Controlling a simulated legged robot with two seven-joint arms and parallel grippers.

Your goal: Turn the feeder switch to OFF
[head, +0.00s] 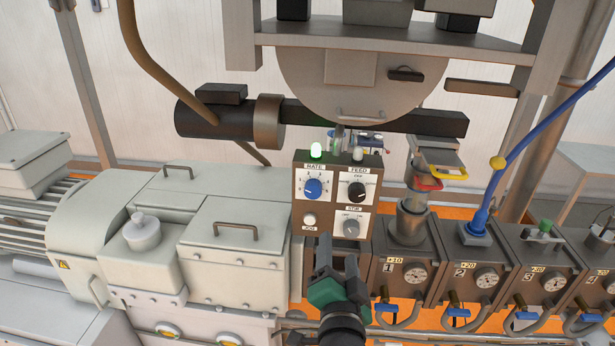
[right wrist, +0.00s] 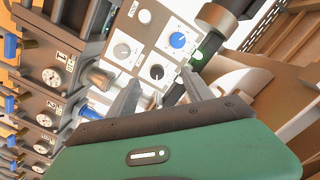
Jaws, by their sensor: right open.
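The feeder switch is the black knob (head: 357,191) under the FEED label, on the upper right of a brown control box (head: 332,238) with pale label plates. Its pointer's setting is too small to read. My right gripper (head: 338,246) is open and empty, in front of the box's lower part, below the knob in the head view. In the right wrist view the black knob (right wrist: 156,72) shows beyond and between the spread fingers (right wrist: 159,86), apart from them. My left gripper is not in view.
A blue RATE knob (head: 313,188) sits left of the switch, a grey STIR knob (head: 351,228) below it and a pale JOG button (head: 309,220) lower left. A green lamp (head: 316,150) glows on top. Gauged barrel blocks (head: 403,262) stand right; a pale housing (head: 235,245) stands left.

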